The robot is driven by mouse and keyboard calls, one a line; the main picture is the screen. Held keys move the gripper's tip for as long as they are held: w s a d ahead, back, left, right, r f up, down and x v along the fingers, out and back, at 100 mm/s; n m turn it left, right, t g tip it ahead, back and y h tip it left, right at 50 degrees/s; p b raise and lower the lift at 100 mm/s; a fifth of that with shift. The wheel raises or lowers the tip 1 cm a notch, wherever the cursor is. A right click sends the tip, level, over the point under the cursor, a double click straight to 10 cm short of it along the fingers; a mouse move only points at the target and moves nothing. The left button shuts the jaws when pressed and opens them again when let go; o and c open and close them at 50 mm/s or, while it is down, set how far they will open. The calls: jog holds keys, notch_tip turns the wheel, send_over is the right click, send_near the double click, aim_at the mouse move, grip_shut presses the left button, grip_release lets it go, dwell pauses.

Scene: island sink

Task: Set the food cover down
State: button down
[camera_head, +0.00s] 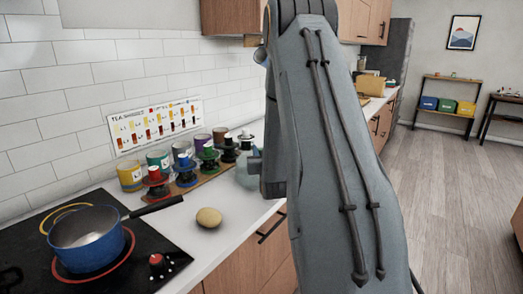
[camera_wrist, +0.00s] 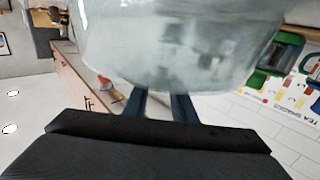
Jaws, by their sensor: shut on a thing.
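The food cover (camera_wrist: 180,40) is a large, pale, translucent dome that fills the top middle of the wrist view. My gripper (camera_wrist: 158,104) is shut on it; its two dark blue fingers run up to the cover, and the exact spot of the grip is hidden. In the head view, a pale bluish part of the cover (camera_head: 246,178) shows at the left edge of my arm, over or on the white counter. My arm hides the rest of it, and I cannot tell whether its rim touches the counter.
A tan, round food item (camera_head: 209,218) lies on the counter (camera_head: 225,240). A blue pot (camera_head: 85,240) stands on the black cooktop (camera_head: 165,240). Several cans and colored knobbed pieces line the wall below a tea sign (camera_head: 155,125). The counter around the food item is clear.

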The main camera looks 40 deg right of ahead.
jog(key=shift+f, duration=0.1)
jog(key=c, duration=1.5)
grip_release()
jog(key=shift+o, duration=0.2)
jog(key=shift+r, duration=0.2)
jog(key=b+v, duration=0.2)
jog(key=v, duration=1)
jog(key=shift+b, duration=0.3)
